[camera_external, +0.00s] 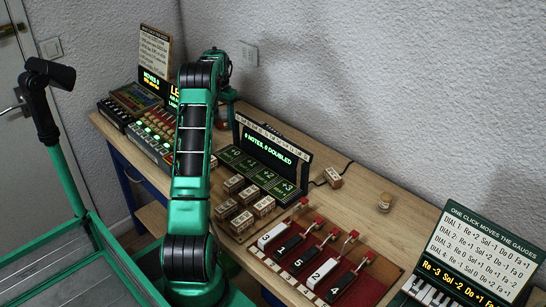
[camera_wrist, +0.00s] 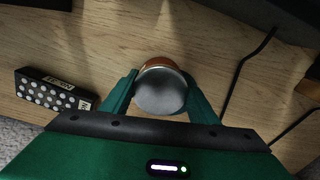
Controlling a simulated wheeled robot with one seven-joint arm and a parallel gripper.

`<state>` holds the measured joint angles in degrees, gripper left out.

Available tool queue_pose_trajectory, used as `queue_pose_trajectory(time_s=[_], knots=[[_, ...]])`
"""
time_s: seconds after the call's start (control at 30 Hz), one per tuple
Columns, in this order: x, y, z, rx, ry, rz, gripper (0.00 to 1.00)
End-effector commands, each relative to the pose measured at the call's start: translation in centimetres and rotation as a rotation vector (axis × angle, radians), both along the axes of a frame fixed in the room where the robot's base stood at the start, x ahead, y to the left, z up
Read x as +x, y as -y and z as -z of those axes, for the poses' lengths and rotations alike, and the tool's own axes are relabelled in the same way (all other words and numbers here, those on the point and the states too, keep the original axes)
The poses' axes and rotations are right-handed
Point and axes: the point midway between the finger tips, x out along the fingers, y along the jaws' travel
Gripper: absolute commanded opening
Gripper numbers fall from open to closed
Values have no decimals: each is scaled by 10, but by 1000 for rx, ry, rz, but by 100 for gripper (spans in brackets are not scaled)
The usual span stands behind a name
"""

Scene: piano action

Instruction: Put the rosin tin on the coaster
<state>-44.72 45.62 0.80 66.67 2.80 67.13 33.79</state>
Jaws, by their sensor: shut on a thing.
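The rosin tin (camera_wrist: 160,92) shows in the wrist view as a round tin with a dull silver top and an orange-brown side. My gripper (camera_wrist: 160,76) is shut on it, with one green finger on each side. Wood tabletop shows beyond the tin; I cannot tell how far the tin is above it. I cannot make out the coaster in either view.
A black block with white dots (camera_wrist: 50,90) lies left of my gripper in the wrist view, and a black cable (camera_wrist: 250,68) runs at the right. In the external view, a lit display (camera_external: 270,155), several wooden blocks (camera_external: 264,206) and big piano keys (camera_external: 325,272) crowd the bench (camera_external: 355,185).

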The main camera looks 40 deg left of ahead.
Motion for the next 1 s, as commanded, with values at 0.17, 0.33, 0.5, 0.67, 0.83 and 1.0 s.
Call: queue_pose_trajectory(time_s=[0.17, 0.33, 0.5, 0.67, 0.83, 1.0], knots=[[0, 0, -1, 1, 1, 0, 28], [0, 0, 1, 1, 1, 0, 68], [0, 0, 1, 1, 0, 0, 73], [0, 0, 0, 1, 1, 0, 73], [1, -1, -13, 2, 2, 0, 73], [1, -1, -45, 4, 3, -1, 73]])
